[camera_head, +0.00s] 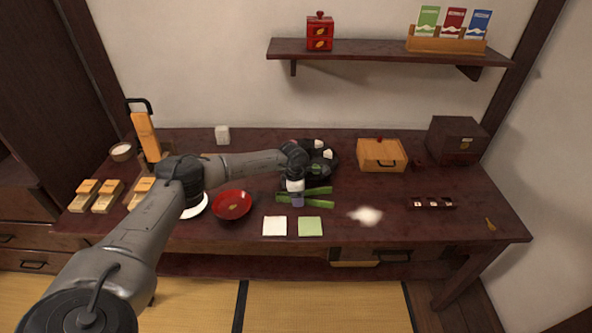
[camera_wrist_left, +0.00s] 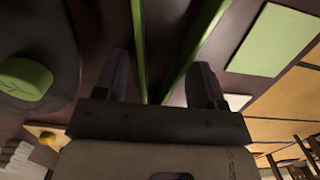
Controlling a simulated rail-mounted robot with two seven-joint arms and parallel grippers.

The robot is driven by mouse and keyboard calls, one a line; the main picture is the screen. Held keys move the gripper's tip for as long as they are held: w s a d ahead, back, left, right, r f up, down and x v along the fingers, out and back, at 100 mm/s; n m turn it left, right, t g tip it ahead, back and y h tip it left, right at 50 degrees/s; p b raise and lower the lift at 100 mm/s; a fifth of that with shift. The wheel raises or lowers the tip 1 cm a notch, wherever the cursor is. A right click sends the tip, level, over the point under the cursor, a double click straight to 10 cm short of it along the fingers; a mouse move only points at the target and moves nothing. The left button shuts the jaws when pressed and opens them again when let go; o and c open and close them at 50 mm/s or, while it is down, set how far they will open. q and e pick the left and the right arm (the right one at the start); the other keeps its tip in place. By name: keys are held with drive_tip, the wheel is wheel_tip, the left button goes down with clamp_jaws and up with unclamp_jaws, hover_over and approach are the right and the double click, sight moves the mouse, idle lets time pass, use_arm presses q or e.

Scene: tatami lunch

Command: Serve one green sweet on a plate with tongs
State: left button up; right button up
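The green tongs (camera_head: 318,203) lie on the dark table, their two arms spread apart. My left gripper (camera_head: 297,199) is over them. In the left wrist view the gripper (camera_wrist_left: 165,85) is open, with both tong arms (camera_wrist_left: 141,40) between its fingers and gaps visible. A round black tray (camera_head: 333,160) behind the gripper holds white and green sweets; one green sweet (camera_wrist_left: 24,79) shows at the left in the wrist view. A white plate (camera_head: 198,210) is partly hidden behind my left arm. A red round dish (camera_head: 232,205) is beside it. My right gripper is out of view.
A white sheet (camera_head: 275,226) and a green sheet (camera_head: 311,227) lie near the front edge. A blurred white patch (camera_head: 366,215) is to their right. A wooden box (camera_head: 381,155) and a dark box (camera_head: 457,140) stand at the back right. The front right is mostly clear.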

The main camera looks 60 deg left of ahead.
use_arm(q)
drive_tip(key=c, duration=0.5)
wheel_tip(320, 180, up, 12)
drive_tip(key=p, duration=1)
